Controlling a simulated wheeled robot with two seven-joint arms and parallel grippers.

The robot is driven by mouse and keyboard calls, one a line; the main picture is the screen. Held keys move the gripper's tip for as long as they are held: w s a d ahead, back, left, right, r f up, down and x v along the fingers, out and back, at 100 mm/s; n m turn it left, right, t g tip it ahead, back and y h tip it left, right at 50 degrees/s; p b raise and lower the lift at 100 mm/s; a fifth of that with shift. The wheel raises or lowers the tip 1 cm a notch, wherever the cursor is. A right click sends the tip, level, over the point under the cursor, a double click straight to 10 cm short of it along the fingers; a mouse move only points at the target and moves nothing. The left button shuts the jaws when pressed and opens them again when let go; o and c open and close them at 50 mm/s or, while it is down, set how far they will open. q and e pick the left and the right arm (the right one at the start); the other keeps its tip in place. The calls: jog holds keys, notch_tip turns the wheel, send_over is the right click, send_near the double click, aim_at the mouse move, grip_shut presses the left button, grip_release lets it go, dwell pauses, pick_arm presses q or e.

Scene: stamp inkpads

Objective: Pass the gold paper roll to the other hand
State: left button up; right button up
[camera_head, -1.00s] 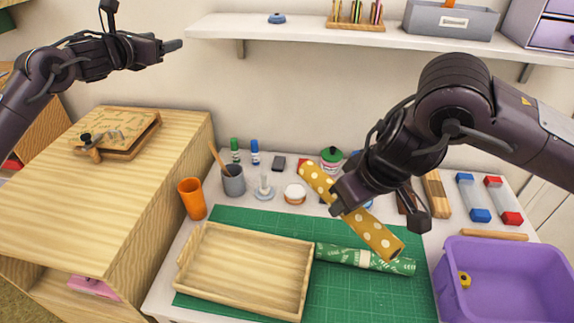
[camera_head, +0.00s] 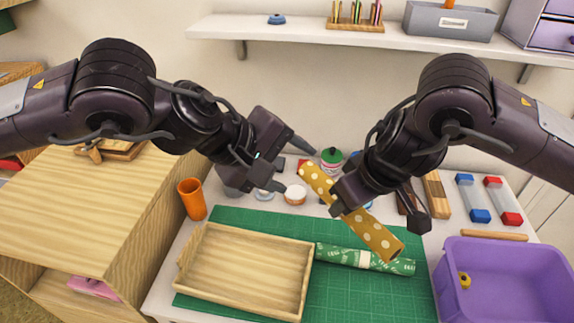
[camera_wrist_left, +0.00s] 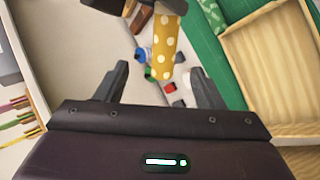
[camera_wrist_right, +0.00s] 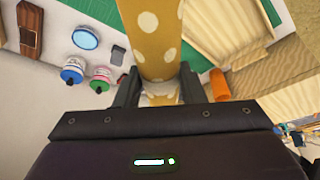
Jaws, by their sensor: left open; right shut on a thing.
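The gold paper roll (camera_head: 374,236) with white dots is held tilted above the table, its upper left end (camera_head: 314,176) free. My right gripper (camera_head: 343,200) is shut on its middle; the roll also shows between the fingers in the right wrist view (camera_wrist_right: 155,40). My left gripper (camera_head: 291,167) is open and empty, just left of the roll's upper end and apart from it. In the left wrist view the roll (camera_wrist_left: 163,50) lies ahead, with its end between and beyond the open fingers (camera_wrist_left: 163,85).
A green patterned roll (camera_head: 365,259) lies on the green cutting mat (camera_head: 340,295) beside a wooden tray (camera_head: 240,305). A purple bin (camera_head: 510,250) stands at the right and an orange cup (camera_head: 191,198) at the left. A shelf (camera_head: 300,28) runs above.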

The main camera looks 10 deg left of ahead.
aim_at(322, 184)
pick_arm(q)
jog(key=x, duration=1.2)
jog(key=shift+s+f, duration=0.2)
jog(key=shift+f, duration=0.05)
jog(key=c, duration=0.9)
jog(key=shift+c, duration=0.9)
pick_arm(e)
jog(key=o, duration=1.1)
jog(key=shift+c, duration=0.2)
jog(key=shift+r, duration=0.1)
